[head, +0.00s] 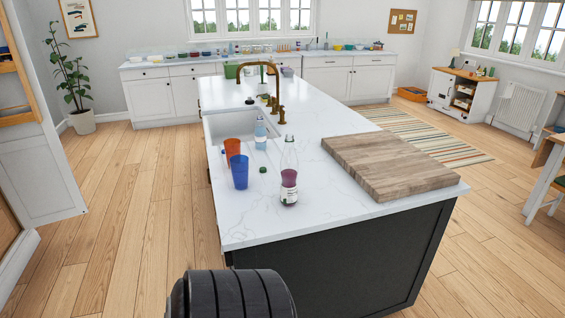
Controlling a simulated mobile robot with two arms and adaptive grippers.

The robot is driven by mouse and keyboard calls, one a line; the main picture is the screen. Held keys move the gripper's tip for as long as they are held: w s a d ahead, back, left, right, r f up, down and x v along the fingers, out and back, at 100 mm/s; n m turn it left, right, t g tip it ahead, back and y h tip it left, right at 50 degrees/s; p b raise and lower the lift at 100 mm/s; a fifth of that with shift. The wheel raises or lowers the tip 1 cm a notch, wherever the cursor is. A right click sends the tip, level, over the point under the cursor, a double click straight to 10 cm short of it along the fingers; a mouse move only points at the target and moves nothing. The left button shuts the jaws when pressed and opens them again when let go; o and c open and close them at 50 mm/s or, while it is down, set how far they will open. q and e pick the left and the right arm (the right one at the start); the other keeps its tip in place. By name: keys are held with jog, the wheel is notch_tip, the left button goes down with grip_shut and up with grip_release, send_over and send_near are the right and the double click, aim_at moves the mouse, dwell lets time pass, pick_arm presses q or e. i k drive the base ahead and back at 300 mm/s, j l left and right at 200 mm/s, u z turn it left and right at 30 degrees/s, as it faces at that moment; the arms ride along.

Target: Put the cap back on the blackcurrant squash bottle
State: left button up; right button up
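A clear bottle with dark purple liquid and a pale label (289,178) stands upright on the white marble top of the kitchen island (300,225). Its narrow neck shows no dark cap. A small dark green cap-like piece (263,169) lies on the marble, left of the bottle and apart from it. Neither of my grippers is in view.
A blue cup (239,172) and an orange cup (232,148) stand left of the cap-like piece. A light blue bottle (260,133) stands behind, by the sink (230,125) and brass tap (277,85). A thick wooden board (390,165) lies right. The front marble is clear.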

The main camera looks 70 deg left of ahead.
aim_at(288, 162)
jog(key=k+j, duration=0.15)
jog(key=j, duration=0.45)
jog(key=k+j, duration=0.1)
jog(key=j, duration=0.55)
jog(key=k+j, duration=0.15)
jog(key=j, duration=0.45)
jog(key=k+j, duration=0.15)
jog(key=j, duration=0.5)
jog(key=k+j, duration=0.1)
jog(key=j, duration=0.5)
jog(key=k+j, duration=0.15)
jog(key=j, duration=0.45)
jog(key=k+j, duration=0.15)
jog(key=j, duration=0.5)
jog(key=k+j, duration=0.1)
jog(key=j, duration=0.5)
